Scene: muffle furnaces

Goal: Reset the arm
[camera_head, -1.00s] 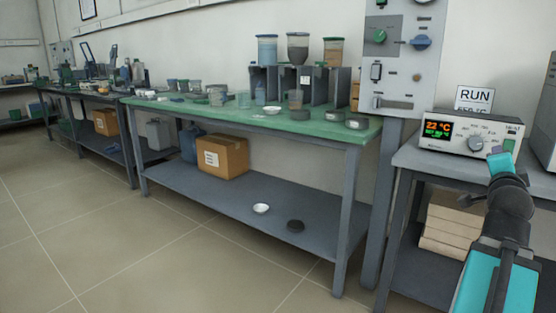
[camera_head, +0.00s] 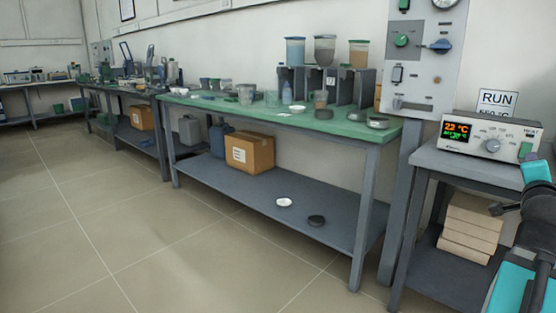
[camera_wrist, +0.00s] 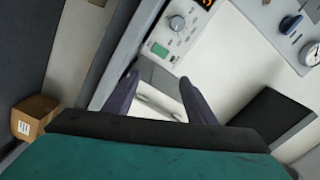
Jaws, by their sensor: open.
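My arm (camera_head: 516,285), teal and black, stands at the right edge of the head view, in front of the side table. Its end is partly cut off there. In the wrist view my gripper (camera_wrist: 158,82) shows two dark fingers spread apart with nothing between them. The control box with its dial (camera_wrist: 178,23) and green button lies beyond the fingers in that view. The same control box (camera_head: 490,137) stands on the side table in the head view, with a lit display and a RUN sign behind it.
A green-topped bench (camera_head: 255,114) carries jars, dishes and grey racks. Its lower shelf holds a cardboard box (camera_head: 250,153), a white dish (camera_head: 284,202) and a dark dish (camera_head: 316,221). A wall panel (camera_head: 426,75) rises behind. The tiled floor at left is clear.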

